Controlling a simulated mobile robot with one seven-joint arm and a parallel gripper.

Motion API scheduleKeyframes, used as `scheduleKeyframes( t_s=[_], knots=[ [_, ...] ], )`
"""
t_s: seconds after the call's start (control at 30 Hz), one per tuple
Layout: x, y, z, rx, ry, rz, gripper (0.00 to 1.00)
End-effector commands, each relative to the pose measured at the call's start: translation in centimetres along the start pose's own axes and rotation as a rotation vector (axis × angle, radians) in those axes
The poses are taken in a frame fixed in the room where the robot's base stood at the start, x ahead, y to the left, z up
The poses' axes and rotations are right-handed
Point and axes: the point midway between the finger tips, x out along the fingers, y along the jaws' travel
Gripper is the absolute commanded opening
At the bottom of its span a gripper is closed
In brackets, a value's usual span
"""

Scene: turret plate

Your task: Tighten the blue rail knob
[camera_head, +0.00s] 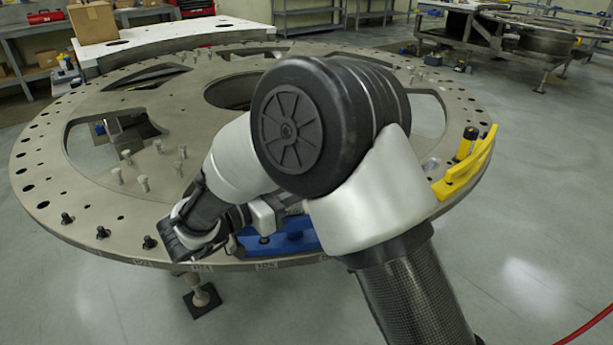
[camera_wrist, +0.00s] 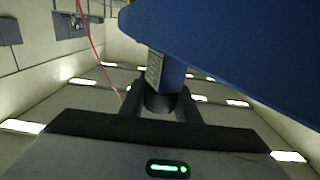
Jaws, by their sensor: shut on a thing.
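The blue rail (camera_head: 290,238) lies along the front rim of the large round turret plate (camera_head: 190,190). My arm covers part of it in the head view. The rail's blue underside or side fills the upper right of the wrist view (camera_wrist: 235,45). A dark round knob (camera_wrist: 160,103) sits at the end of a short blue post joined to the rail. My gripper (camera_wrist: 162,112) is shut on this knob, with one dark finger on each side. The fingertips and the grip are hidden by my arm in the head view.
A yellow rail (camera_head: 465,170) with a dark knob (camera_head: 466,143) stands on the plate's right rim. Several bolts (camera_head: 143,183) stand up from the plate left of my arm. A cardboard box (camera_head: 92,22) is on the white surface behind. Open floor lies at the right.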

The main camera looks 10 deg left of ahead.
Motion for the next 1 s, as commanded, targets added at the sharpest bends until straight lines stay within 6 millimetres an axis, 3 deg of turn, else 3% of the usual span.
scheduleKeyframes(
  t_s=[0.47,0.5,0.6,1.0],
  knots=[
    [0.11,0.11,-0.12,0.001,0.003,0.016,0.07],
    [0.11,0.11,-0.11,0.001,0.003,0.016,0.34],
    [0.09,0.1,-0.09,0.0,0.002,0.015,0.48],
    [-0.86,-0.02,-0.03,0.0,0.0,0.011,0.48]
  ],
)
